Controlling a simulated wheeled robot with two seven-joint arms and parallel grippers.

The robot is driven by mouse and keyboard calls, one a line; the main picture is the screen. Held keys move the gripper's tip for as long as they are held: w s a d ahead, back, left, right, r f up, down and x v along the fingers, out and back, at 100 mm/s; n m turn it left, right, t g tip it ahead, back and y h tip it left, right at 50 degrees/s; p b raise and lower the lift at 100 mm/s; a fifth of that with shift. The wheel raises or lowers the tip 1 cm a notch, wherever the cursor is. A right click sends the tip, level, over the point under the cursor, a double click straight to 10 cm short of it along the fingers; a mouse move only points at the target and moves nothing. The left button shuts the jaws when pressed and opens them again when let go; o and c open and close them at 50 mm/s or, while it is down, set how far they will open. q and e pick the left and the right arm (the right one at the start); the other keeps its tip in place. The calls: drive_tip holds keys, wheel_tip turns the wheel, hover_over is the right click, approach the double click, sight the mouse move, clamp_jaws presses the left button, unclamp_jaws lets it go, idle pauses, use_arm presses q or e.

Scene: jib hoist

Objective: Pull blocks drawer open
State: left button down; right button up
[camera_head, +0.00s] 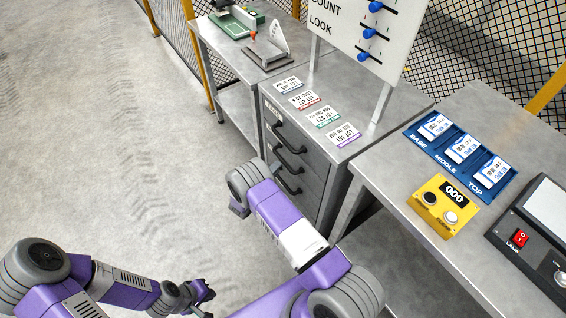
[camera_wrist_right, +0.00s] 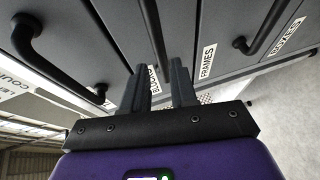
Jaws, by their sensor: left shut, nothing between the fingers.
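The grey drawer cabinet (camera_head: 318,165) has stacked drawers with dark bar handles. In the right wrist view a label beginning "BL" (camera_wrist_right: 153,79) shows partly between my right gripper's fingers; other labels read FRAMES (camera_wrist_right: 207,62) and BOXES (camera_wrist_right: 287,37). My right gripper (camera_wrist_right: 159,75) has its fingers apart, close to the drawer fronts. A dark bar (camera_wrist_right: 152,28) runs beyond the fingertips; I cannot tell whether it lies between them. In the head view my right arm hides this gripper and the lower cabinet. My left gripper (camera_head: 203,292) is shut and empty, low over the floor, away from the cabinet.
Another handle (camera_wrist_right: 45,60) lies left of my right fingers, and one more (camera_wrist_right: 270,28) to the right. Several lot cards lie on the cabinet top. The floor at left is clear.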

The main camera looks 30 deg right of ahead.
sight(283, 160)
drive_tip(key=b+x, duration=0.1)
drive_tip(key=x, duration=0.5)
drive_tip(key=shift+d+f, duration=0.1)
drive_tip(key=shift+s, duration=0.1)
drive_tip(key=shift+c, duration=0.2)
clamp_jaws()
